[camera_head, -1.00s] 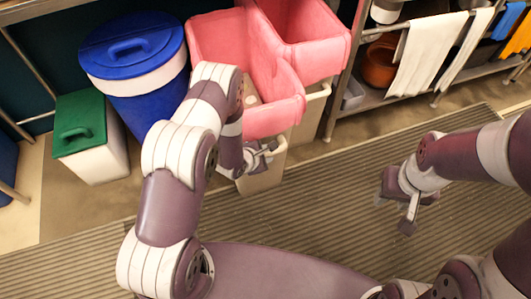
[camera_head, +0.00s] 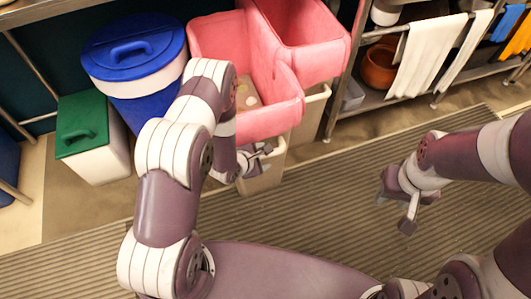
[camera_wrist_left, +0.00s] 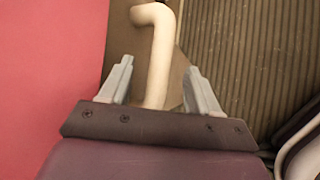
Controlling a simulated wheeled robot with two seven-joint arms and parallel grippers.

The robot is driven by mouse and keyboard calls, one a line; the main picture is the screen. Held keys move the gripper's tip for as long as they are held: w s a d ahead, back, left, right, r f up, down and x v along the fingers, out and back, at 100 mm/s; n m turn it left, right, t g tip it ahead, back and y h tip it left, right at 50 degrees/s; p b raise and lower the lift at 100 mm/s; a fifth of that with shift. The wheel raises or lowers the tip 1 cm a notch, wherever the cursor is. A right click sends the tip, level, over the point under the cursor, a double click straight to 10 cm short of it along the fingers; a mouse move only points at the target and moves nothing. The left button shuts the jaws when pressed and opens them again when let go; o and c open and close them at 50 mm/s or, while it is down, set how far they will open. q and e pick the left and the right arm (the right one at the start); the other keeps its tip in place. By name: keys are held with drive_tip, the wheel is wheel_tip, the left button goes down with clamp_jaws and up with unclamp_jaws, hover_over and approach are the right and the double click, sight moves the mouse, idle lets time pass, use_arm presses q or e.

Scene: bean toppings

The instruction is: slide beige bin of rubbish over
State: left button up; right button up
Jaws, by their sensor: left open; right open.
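Two beige bins with pink liners stand side by side, the nearer beige bin (camera_head: 264,180) and the farther one (camera_head: 309,120). The nearer pink liner (camera_head: 270,122) hangs over its rim, and some rubbish (camera_head: 247,96) shows inside. My left gripper (camera_head: 265,151) is at the near side of the nearer bin, partly hidden by my own arm. In the left wrist view its two fingers (camera_wrist_left: 158,68) are open, on either side of a bent beige handle (camera_wrist_left: 156,45). I cannot tell whether they touch it. My right gripper (camera_head: 394,205) is open and empty over the mat, away from the bins.
A blue-lidded bin (camera_head: 135,55) and a green-lidded bin (camera_head: 90,138) stand to the left. A metal shelf rack (camera_head: 372,102) with towels and a brown pot (camera_head: 379,66) stands to the right. The ribbed floor mat (camera_head: 330,210) is clear in front.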

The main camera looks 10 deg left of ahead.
use_arm(q)
drive_tip(key=p+v, duration=0.2)
drive_tip(key=v, duration=0.7)
drive_tip(key=shift+s+p, duration=0.2)
drive_tip(key=shift+p, duration=0.1)
